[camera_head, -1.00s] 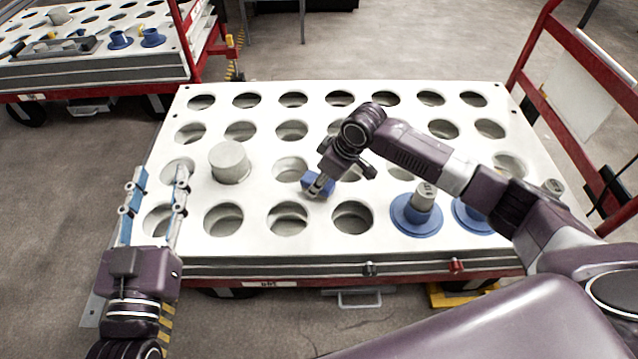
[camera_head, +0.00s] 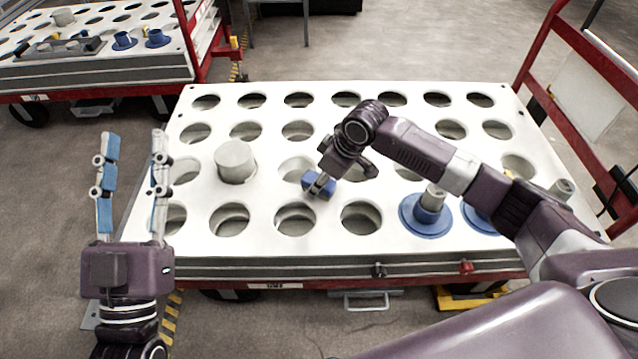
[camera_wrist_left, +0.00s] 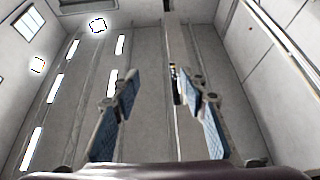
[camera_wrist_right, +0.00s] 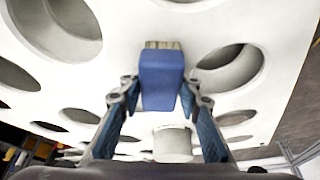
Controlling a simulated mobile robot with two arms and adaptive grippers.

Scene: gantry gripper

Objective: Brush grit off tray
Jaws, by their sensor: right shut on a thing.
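The tray (camera_head: 330,244) is a white slab with rows of round holes, lying on a red cart. My right gripper (camera_head: 318,186) is shut on a blue brush (camera_wrist_right: 161,78) with pale bristles, over the tray's middle near the front row of holes. The brush also shows in the head view (camera_head: 312,182); I cannot tell whether its bristles touch the tray. My left gripper (camera_head: 132,140) is open and empty, off the tray's left edge, with its fingers pointing up. The left wrist view shows only ceiling and walls between its fingers. I cannot make out any grit.
A grey cylinder (camera_head: 236,162) stands on the tray's left part. Blue flanged pieces with grey tops (camera_head: 426,215) sit at the front right, close to my right arm. Red cart rails (camera_head: 590,110) rise at the right. Another loaded cart (camera_head: 95,70) stands at the back left.

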